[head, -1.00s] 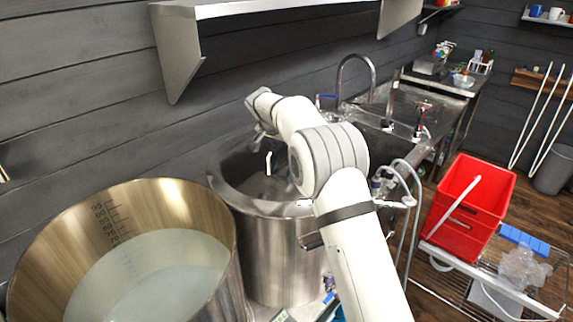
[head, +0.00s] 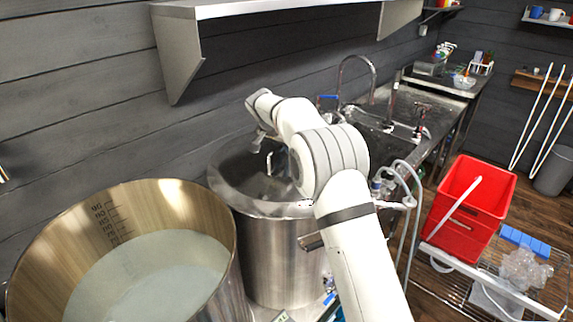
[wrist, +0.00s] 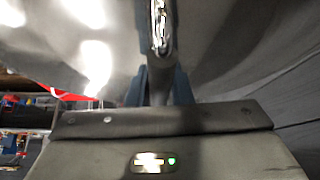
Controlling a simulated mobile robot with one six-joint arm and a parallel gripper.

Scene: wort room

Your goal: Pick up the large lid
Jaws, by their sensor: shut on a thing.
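The large lid (head: 232,172) is a shiny round metal disc over the tall steel pot (head: 270,255) in the middle of the head view. Its upright loop handle (head: 269,163) shows near its centre. My gripper (head: 262,143) points down at the handle. In the wrist view, the dark blue fingers of my gripper (wrist: 161,88) are shut on the metal handle (wrist: 159,28), with the lid's reflective surface (wrist: 235,35) around it. My arm hides the lid's right part. I cannot tell whether the lid is clear of the pot's rim.
An open vat (head: 215,220) with pale liquid stands close at the left. A steel shelf (head: 270,8) hangs on the wall above. A sink with taps (head: 390,125) is behind my arm. A red crate (head: 470,205) sits on a wire rack at the right.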

